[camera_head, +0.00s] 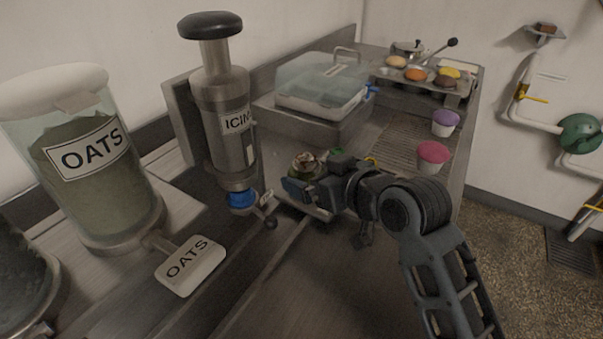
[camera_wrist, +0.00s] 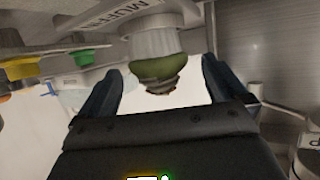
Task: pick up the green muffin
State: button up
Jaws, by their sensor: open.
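The green muffin (camera_wrist: 158,68) has a green body and a brown top. In the wrist view, which looks upside down, it sits at a pale grey cup or holder below a surface lettered "MUFFIN". My gripper (camera_wrist: 161,70) is open, with one finger on each side of the muffin and visible gaps between. In the head view the muffin (camera_head: 304,161) shows its brownish top behind my gripper (camera_head: 303,187); its lower part is partly hidden by the gripper. I cannot tell whether any finger touches it.
The icing dispenser (camera_head: 225,115) stands close left of my gripper, with the oats jar (camera_head: 88,205) further left. A lidded clear box (camera_head: 322,86) is behind. A pink cup (camera_head: 432,156) and a purple cup (camera_head: 445,124) stand to the right. A muffin tray (camera_head: 421,88) is at the back.

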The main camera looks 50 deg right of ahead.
aim_at(301, 169)
jog(key=shift+p+x, duration=0.45)
jog(key=shift+x, duration=2.2)
jog(key=shift+d, duration=0.1)
jog(key=c, duration=0.8)
